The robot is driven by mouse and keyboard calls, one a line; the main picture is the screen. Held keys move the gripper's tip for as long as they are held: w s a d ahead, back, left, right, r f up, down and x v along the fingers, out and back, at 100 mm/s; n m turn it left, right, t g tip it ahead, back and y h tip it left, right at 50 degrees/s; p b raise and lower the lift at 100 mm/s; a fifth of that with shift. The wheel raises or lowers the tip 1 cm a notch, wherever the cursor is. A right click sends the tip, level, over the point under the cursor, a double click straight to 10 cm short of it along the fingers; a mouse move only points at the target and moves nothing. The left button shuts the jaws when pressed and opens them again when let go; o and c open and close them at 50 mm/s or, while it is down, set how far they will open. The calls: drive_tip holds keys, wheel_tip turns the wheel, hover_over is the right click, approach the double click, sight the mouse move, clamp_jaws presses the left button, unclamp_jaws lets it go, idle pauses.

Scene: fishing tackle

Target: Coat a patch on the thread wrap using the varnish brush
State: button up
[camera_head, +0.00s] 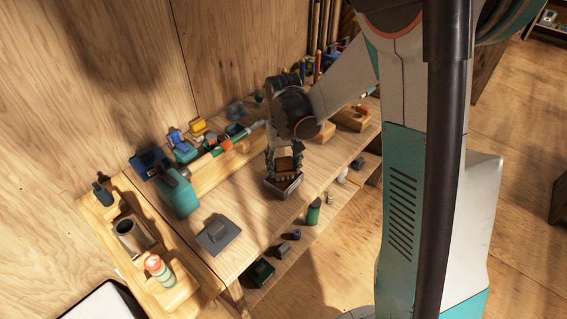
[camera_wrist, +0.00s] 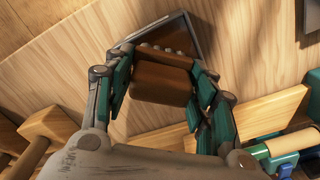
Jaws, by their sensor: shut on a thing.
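My gripper (camera_wrist: 160,78) is shut on a brown block-shaped piece (camera_wrist: 158,84), probably the varnish brush, with a teal finger on either side. In the head view my gripper (camera_head: 284,163) is above that tray (camera_head: 283,188) on the bench. A tan cylinder between green parts (camera_wrist: 292,142), perhaps the thread wrap, lies at the right of the wrist view. Its rod (camera_head: 222,143) seems to run along the bench's back.
A wooden ledge (camera_wrist: 253,117) is close to my gripper. Bare bench lies around the tray.

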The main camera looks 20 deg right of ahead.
sight(283, 158)
drive_tip(key=shift+f+b, duration=0.55)
drive_tip(key=shift+f, duration=0.05)
idle(1.8)
drive_tip(key=shift+r+p, duration=2.35)
drive_tip(key=shift+r, duration=1.25)
drive_tip(key=shift+f, duration=0.1)
